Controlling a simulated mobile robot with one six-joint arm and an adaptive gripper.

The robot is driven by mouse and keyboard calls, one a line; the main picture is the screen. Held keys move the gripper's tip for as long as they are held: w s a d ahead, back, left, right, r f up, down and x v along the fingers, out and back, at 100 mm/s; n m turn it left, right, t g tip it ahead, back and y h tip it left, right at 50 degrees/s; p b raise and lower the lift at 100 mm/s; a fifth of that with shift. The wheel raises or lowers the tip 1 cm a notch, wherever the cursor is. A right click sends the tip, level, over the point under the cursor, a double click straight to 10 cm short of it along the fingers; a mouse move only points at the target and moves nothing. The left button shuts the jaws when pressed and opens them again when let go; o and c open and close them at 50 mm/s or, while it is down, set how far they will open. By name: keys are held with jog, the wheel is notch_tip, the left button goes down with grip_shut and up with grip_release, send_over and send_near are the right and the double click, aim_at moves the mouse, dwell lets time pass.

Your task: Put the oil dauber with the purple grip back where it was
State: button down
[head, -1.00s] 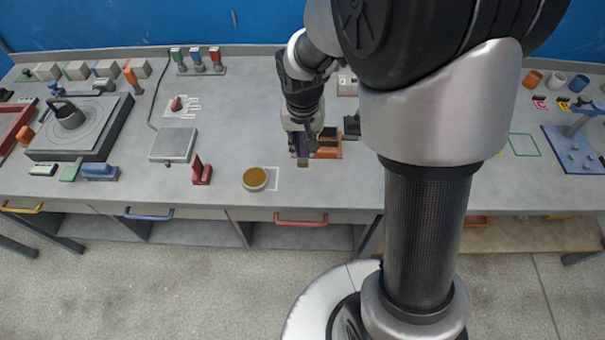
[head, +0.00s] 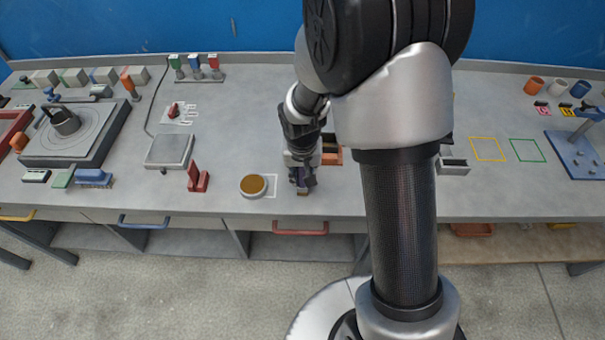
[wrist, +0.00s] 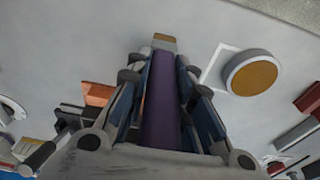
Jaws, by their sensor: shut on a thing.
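My gripper (head: 302,178) is shut on the purple grip of the oil dauber. In the wrist view the grip (wrist: 162,105) lies between the fingers (wrist: 164,85), with the dauber's tan end (wrist: 164,42) beyond them. In the head view my gripper mostly hides the dauber; only its tan tip (head: 303,193) shows low, close over the table near the front edge. I cannot tell whether it touches. An orange-brown box (head: 331,150) with dark compartments stands just behind my gripper, partly hidden by my arm.
A round dish with an amber top (head: 253,186) stands left of my gripper, overlapping a white outline (head: 271,186). A red bracket (head: 198,180) is farther left. A grey tray (head: 453,166) and empty yellow (head: 488,149) and green outlines (head: 526,150) are at right.

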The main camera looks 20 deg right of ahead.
jog(key=shift+f, duration=0.2)
jog(key=c, duration=1.4)
grip_release()
jog(key=shift+r, duration=0.1)
jog(key=s+r+n+t+p, duration=0.15)
jog(key=s+r, duration=0.35)
jog(key=r, duration=0.6)
jog(key=s+r+p, duration=0.2)
jog(key=s+r, duration=0.2)
jog(key=r, duration=0.8)
jog(key=shift+s+r+n+t+y, duration=0.1)
jog(key=shift+s+r+n+t, duration=0.2)
jog(key=shift+s+r, duration=1.2)
jog(key=shift+s+r+n+t+y, duration=0.15)
jog(key=shift+s+n, duration=0.25)
jog(key=shift+s, duration=2.45)
jog(key=shift+s+r+n+t+y, duration=0.1)
jog(key=shift+s+r+n+t, duration=0.2)
jog(key=shift+s+r, duration=1.2)
jog(key=shift+s+f, duration=0.6)
jog(key=shift+f, duration=0.05)
